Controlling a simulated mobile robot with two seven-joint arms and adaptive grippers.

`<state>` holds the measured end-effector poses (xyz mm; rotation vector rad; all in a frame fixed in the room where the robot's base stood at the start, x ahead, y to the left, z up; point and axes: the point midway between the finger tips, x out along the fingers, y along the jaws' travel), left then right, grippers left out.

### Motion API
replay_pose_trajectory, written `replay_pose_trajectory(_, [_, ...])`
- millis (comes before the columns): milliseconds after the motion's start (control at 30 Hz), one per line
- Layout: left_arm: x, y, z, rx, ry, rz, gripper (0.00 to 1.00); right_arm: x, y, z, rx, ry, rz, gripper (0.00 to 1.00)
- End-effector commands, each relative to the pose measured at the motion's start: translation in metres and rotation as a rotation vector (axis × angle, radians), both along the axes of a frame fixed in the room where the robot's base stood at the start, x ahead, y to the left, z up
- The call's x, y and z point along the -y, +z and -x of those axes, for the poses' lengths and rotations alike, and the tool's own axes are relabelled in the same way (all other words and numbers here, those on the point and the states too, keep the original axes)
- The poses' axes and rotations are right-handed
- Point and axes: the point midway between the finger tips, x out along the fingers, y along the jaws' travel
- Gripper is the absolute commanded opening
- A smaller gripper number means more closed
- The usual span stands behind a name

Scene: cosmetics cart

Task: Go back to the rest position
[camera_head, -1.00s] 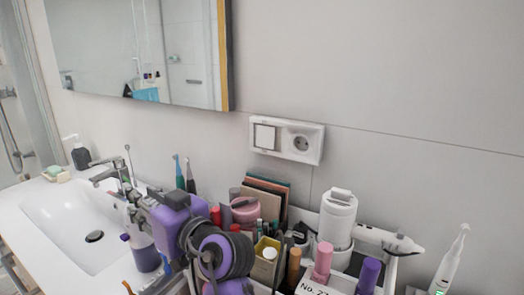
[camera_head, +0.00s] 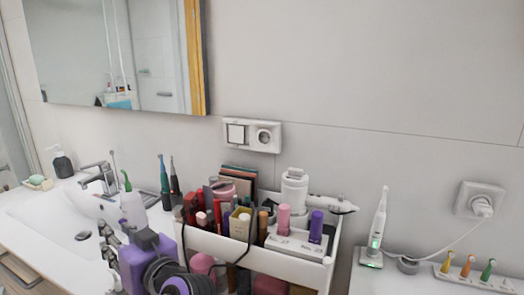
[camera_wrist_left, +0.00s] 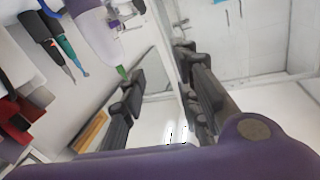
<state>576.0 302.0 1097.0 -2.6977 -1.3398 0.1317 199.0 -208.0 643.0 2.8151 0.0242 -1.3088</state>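My left gripper (camera_head: 106,240) is at the lower left of the head view, in front of the sink counter, at the end of my purple and dark arm. In the left wrist view its two dark fingers (camera_wrist_left: 160,65) stand apart with nothing between them. A white bottle with a green tip (camera_head: 132,210) stands just behind the gripper and also shows in the left wrist view (camera_wrist_left: 95,35), outside the fingers. My right gripper is in neither view.
A white cosmetics cart (camera_head: 215,246) full of tubes and jars stands right of my left arm. A tap (camera_head: 97,178) and sink (camera_head: 55,225) lie left. An electric toothbrush (camera_head: 378,225) stands on a surface to the right. Open space lies above the counter.

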Motion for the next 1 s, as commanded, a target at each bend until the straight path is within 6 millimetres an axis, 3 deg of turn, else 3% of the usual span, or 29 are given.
replay_pose_trajectory(133, [0.006,-0.050,-0.002,-0.112,-0.128,-0.017,0.29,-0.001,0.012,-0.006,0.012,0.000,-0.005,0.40])
replay_pose_trajectory(267, [0.016,-0.109,0.008,-0.223,-0.264,-0.012,0.29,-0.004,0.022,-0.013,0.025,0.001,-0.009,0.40])
replay_pose_trajectory(433, [0.035,-0.199,0.049,-0.379,-0.460,0.033,0.29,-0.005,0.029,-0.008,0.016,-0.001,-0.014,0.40])
replay_pose_trajectory(567, [0.054,-0.270,0.110,-0.493,-0.610,0.111,0.29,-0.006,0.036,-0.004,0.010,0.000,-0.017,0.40])
replay_pose_trajectory(700, [0.075,-0.330,0.195,-0.586,-0.736,0.231,0.29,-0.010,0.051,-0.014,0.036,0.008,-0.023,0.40])
replay_pose_trajectory(900, [0.097,-0.374,0.304,-0.655,-0.823,0.398,0.29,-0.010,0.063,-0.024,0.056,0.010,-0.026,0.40])
replay_pose_trajectory(1000, [0.103,-0.383,0.335,-0.667,-0.837,0.451,0.29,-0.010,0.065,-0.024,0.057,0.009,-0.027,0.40])
